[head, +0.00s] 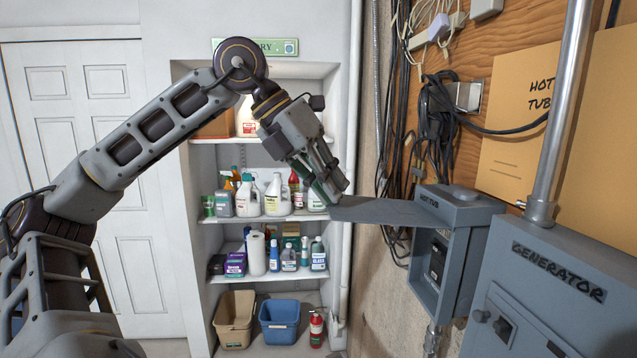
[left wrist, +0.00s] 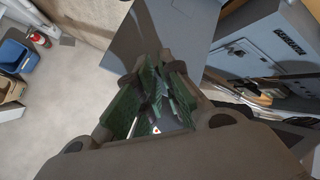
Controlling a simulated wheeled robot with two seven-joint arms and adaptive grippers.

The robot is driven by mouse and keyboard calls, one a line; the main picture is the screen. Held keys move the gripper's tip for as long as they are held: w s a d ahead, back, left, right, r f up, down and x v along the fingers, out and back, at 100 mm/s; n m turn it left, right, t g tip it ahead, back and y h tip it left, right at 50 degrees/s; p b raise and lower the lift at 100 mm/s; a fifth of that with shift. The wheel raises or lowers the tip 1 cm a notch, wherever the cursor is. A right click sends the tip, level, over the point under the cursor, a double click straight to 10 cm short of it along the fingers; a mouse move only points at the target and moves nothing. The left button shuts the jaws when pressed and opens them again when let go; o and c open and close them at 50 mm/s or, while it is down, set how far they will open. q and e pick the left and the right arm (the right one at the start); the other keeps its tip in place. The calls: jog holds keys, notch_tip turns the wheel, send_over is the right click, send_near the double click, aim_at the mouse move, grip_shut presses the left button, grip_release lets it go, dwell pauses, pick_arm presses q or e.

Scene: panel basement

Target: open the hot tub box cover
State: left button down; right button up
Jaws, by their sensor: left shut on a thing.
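The hot tub box (head: 440,262) is a small grey wall box labelled HOT TUB, and its front stands open with dark switchgear visible inside. Its grey cover (head: 388,212) is swung up and sticks out to the left, about level, from near the box's top. My left gripper (head: 335,190) is at the cover's outer left edge and is shut on it. In the left wrist view, the green-padded fingers (left wrist: 158,98) meet at the edge of the grey cover (left wrist: 178,32); the exact contact is partly hidden. My right gripper is not in view.
A grey generator box (head: 560,290) with a vertical metal pipe (head: 562,100) stands close on the right. Black cables (head: 437,105) hang on the wall above the cover. Shelves with bottles (head: 262,195) are behind my arm. The floor between is open.

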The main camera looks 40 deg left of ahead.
pick_arm(q)
jog(key=shift+w+d+f, duration=0.1)
jog(key=shift+w+d, duration=0.05)
jog(key=c, duration=1.6)
grip_release()
jog(key=shift+d, duration=0.25)
jog(key=shift+o, duration=0.7)
jog(key=shift+w+d+r, duration=0.1)
jog(key=shift+d+r, duration=0.1)
jog(key=shift+d, duration=0.2)
jog(key=shift+a, duration=0.25)
